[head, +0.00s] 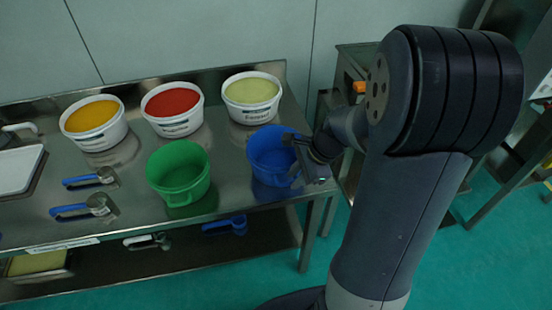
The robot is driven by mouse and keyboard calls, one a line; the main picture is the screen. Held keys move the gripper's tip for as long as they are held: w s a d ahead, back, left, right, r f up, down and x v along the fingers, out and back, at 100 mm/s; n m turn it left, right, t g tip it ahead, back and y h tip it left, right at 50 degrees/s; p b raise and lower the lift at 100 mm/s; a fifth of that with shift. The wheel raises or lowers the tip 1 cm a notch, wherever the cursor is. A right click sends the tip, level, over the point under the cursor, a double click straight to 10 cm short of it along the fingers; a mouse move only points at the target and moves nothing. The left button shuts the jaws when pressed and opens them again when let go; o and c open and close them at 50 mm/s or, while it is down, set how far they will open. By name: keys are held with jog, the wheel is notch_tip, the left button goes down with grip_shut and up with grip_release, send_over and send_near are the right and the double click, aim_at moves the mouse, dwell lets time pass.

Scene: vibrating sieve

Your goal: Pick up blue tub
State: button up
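The blue tub (266,155) stands upright on the steel table, near its right end. It looks empty, and its right side is partly hidden by my gripper. My gripper (296,160) is at the tub's right rim, reaching in from the right. The fingers are small and dark here. I cannot tell whether they are apart or closed on the rim, or whether they touch it.
A green tub (178,172) stands left of the blue tub. White tubs of yellow (95,140), red (174,128) and pale (252,115) contents stand behind. Blue-handled scoops (88,179) lie at left. The steel table (225,190) has a lower shelf.

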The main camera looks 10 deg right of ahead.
aim_at(291, 182)
jog(key=x, duration=0.5)
jog(key=shift+f+b, duration=0.2)
jog(key=shift+b, duration=0.1)
grip_shut()
